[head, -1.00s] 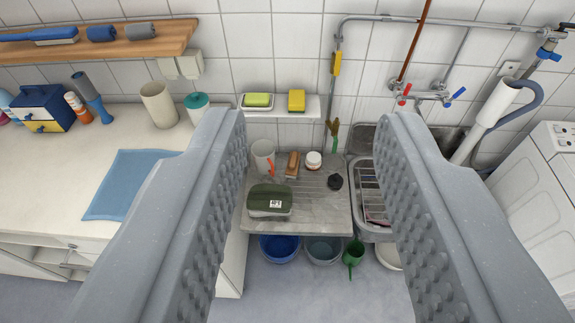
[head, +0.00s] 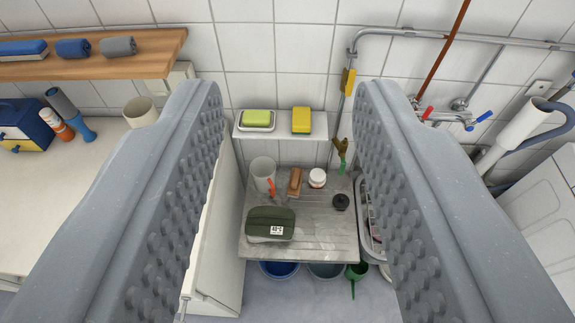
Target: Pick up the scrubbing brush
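The scrubbing brush appears to be the small brown wooden block (head: 295,181) on the grey drainboard (head: 312,242); its bristles cannot be made out. It lies between a clear mug (head: 262,172) with an orange-red handle and a small white jar (head: 317,177). My gripper (head: 288,92) is open and empty. Its two grey studded fingers stand wide apart, one on each side of the view. The brush shows between them, further off and below the fingertips, touched by neither.
A dark green box (head: 270,223) and a black round object (head: 340,202) share the drainboard. A small white shelf (head: 280,132) above holds a green soap (head: 257,117) and a yellow sponge (head: 301,120). The sink is at right, partly hidden by a finger.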

